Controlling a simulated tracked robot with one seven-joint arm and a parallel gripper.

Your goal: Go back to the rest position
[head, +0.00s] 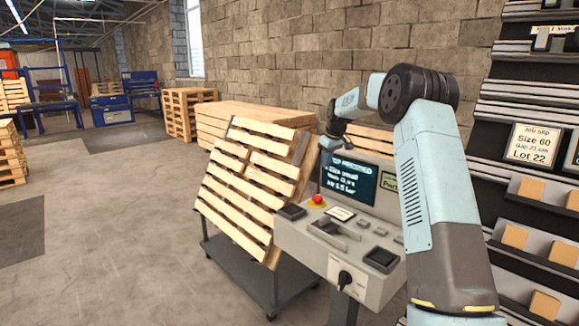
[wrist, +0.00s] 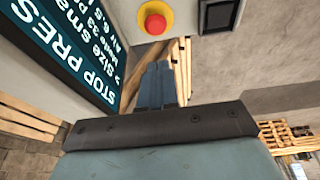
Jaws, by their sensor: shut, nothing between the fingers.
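My gripper (head: 332,146) hangs in front of the pallets, just above and left of the control console's screen (head: 348,181) in the head view. Its fingers show close together in the wrist view (wrist: 157,80), with nothing between them. My arm bends at a raised elbow, with the forearm reaching left over the console (head: 345,262). In the wrist view the screen (wrist: 65,50) reads "STOP PRESS" and a red button (wrist: 155,18) in a yellow ring lies beyond the fingertips. The gripper appears to touch nothing.
A tilted wooden pallet (head: 235,190) leans on a dark cart (head: 250,272) left of the console. Stacked pallets (head: 190,115) stand behind. A rack (head: 525,185) with a job slip (head: 532,146) stands close at right. Open floor (head: 110,220) lies at left.

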